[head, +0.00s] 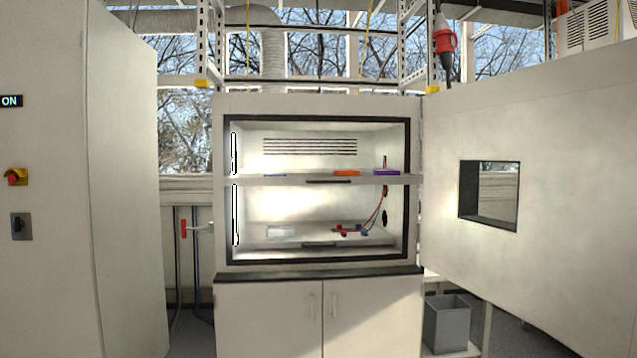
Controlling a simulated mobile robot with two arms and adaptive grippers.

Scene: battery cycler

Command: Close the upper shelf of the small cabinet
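The small cabinet (318,104) stands in the middle of the head view with its front open. Its upper shelf (270,181) has a dark handle (328,182) on its front edge. This edge overlaps the black frame at both sides, so the shelf looks pulled out past the opening. An orange item (346,173) and a purple item (387,173) lie on it. The lower shelf (275,247) sits inside the frame, with red and blue clips (350,230) and cables above it. Neither of my grippers is in view.
The cabinet's large door (560,130), with a square window, is swung open to the right. A tall grey cabinet (125,180) stands at the left. A grey bin (447,323) is at the lower right. The space directly before the shelves looks clear.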

